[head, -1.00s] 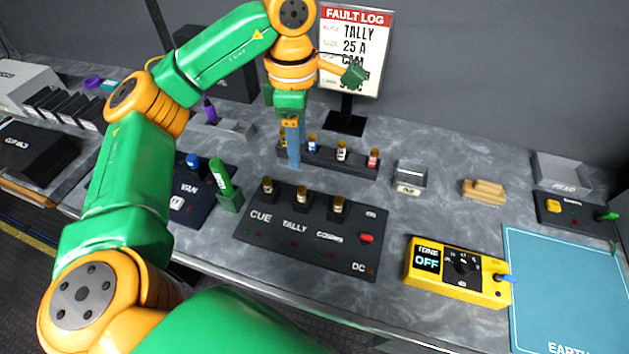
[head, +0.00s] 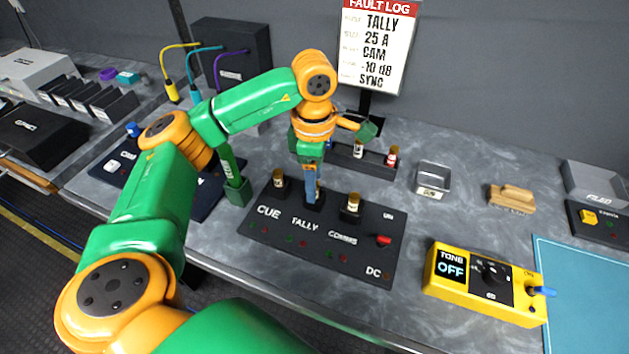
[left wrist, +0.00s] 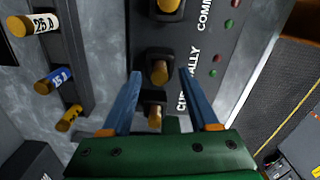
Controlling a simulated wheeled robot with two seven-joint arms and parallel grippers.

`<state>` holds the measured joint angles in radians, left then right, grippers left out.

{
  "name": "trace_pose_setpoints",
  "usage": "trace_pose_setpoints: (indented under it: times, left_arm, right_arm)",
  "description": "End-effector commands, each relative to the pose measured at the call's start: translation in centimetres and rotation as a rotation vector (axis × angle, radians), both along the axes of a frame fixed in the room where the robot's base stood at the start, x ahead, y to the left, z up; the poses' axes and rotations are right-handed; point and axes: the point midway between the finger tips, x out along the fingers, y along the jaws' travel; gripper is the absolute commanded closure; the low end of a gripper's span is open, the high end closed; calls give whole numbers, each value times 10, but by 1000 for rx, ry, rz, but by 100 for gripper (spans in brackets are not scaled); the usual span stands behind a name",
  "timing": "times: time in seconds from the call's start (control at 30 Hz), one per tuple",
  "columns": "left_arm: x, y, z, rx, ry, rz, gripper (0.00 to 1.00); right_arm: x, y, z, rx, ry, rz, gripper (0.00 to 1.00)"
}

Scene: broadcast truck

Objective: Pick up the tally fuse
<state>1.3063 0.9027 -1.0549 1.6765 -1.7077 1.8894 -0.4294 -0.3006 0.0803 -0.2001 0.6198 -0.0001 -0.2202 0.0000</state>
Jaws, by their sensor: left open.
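The black fuse panel (head: 330,262) lies on the bench with holders labelled CUE, TALLY and COMMS. The tally fuse (left wrist: 159,73) has a brown-gold cap and stands in its holder; in the head view my fingers mostly cover it. My left gripper (head: 311,195) points down over the TALLY holder. In the left wrist view my open blue fingers (left wrist: 160,78) are on either side of the tally fuse, with gaps showing. The cue fuse (head: 278,178) and comms fuse (head: 353,201) stand in their holders on either side.
Behind the panel is a rack (head: 375,165) of spare fuses, including a red one (head: 392,156). A metal tray (head: 432,179), a wooden-looking block (head: 511,198) and a yellow tone box (head: 482,283) are to the right.

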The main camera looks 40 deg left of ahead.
Motion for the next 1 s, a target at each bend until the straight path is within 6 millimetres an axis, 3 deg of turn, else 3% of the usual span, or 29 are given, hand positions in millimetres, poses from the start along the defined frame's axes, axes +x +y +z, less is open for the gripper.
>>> trace_pose_setpoints:
  times: [0.03,0.27,0.6,0.73,0.83,1.0]
  left_arm:
    - [0,0,0,0,0,0,39]
    - [0,0,0,0,0,0,100]
    - [0,0,1,0,-1,0,100]
    - [1,0,12,-1,-5,0,100]
    - [0,-1,34,-1,-8,-2,100]
    - [-39,-11,89,3,-12,-3,100]
  right_arm:
    - [0,0,0,0,0,0,100]
    - [0,0,0,0,0,0,100]
    - [0,0,-1,0,-1,0,100]
    - [0,0,-7,0,-1,0,100]
    - [1,0,-11,0,-1,0,100]
    - [1,0,13,0,-2,0,100]
